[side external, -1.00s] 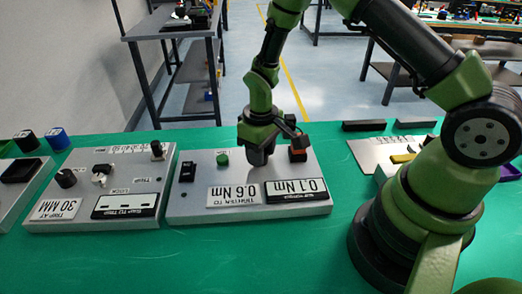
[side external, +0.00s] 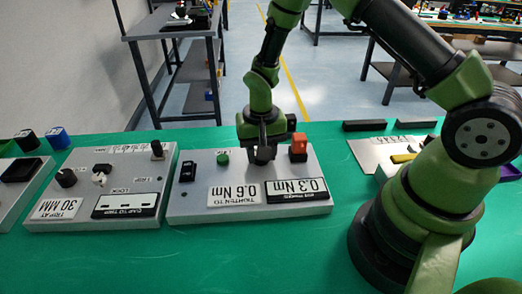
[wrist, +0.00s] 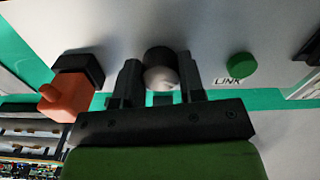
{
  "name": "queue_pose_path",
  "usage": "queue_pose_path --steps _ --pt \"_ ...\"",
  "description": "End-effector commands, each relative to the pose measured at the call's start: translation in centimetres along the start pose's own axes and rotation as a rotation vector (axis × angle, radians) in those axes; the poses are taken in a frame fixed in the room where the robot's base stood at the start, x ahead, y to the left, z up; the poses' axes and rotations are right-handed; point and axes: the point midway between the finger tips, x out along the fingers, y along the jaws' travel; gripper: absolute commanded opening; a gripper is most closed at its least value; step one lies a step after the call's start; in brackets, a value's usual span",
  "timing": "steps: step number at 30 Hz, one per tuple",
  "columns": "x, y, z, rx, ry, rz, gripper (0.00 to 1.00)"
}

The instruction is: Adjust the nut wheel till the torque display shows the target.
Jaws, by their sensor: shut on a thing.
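The grey torque panel (side external: 185,211) lies on the green table. Its black display (side external: 297,190) reads 0.3 Nm. The white card beside it (side external: 234,194) reads "Tighten to 0.6 Nm". My gripper (side external: 261,158) points down over the panel, with its fingers close to the surface. In the wrist view my gripper (wrist: 161,85) has one finger on each side of the round nut wheel (wrist: 161,67), which has a dark rim and a pale top, and is shut on it. In the side view the fingers mostly hide the wheel.
An orange piece on a black block (side external: 299,146) stands close beside my gripper. A green button (side external: 223,158) and a black switch (side external: 188,171) sit on the panel's other side. Another panel (side external: 45,222) with knobs stands at left. Bare green table lies in front.

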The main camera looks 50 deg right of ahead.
Motion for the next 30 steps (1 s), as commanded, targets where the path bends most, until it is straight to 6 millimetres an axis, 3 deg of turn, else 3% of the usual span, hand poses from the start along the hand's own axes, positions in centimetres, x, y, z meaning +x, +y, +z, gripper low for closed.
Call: queue_pose_path --steps 18,19,21,30 --pt "-0.08 -0.03 -0.05 0.04 0.001 -0.001 0.13" --pt "-0.08 -0.03 -0.05 0.04 0.001 -0.001 0.43" --pt "-0.07 -0.03 -0.04 0.039 0.001 -0.001 0.59" --pt "-0.15 -0.02 -0.03 0.039 0.001 -0.001 0.62"
